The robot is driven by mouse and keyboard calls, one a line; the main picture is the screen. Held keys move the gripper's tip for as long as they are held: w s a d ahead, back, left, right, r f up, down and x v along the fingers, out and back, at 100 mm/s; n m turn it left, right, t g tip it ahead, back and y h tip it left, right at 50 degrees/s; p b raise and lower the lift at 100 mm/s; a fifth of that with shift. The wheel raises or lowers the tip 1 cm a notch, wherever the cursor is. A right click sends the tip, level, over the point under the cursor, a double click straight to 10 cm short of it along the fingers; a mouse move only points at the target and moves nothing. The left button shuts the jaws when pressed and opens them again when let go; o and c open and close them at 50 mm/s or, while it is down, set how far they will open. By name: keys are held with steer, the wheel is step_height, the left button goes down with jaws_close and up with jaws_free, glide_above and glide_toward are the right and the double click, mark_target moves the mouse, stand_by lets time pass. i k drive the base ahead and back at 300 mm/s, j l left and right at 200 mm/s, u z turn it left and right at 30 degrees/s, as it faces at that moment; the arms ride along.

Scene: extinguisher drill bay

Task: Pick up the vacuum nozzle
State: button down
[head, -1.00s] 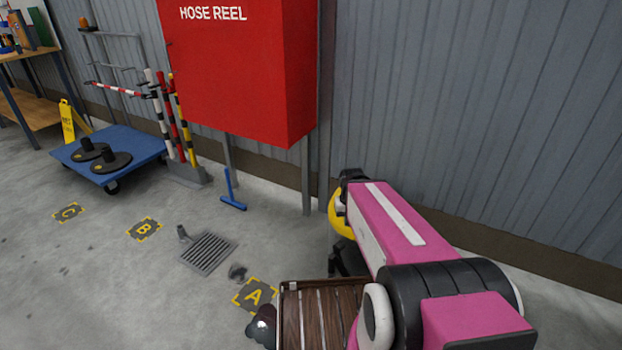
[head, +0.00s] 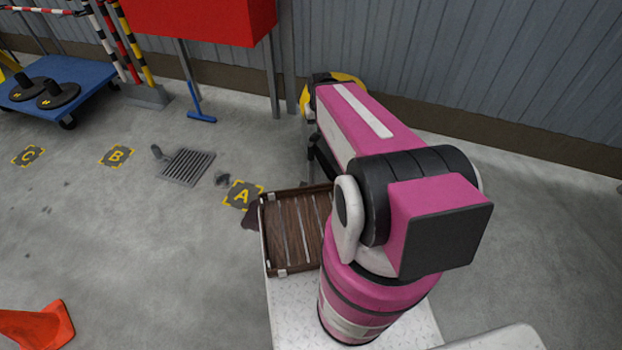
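My pink arm fills the middle right. My gripper (head: 318,160) seems to be the dark part hanging below the arm's far end, above the back right of the wooden tray. The arm hides most of it, so its fingers do not show. It is well to the right of both floor objects.
A slatted wooden tray (head: 297,232) sits beside my arm's base. An orange cone (head: 38,325) is at lower left. A blue trolley (head: 85,75) stands back left.

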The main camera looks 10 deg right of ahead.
mark_target(313, 150)
steer(key=k+l, duration=0.7)
steer(key=k, duration=0.2)
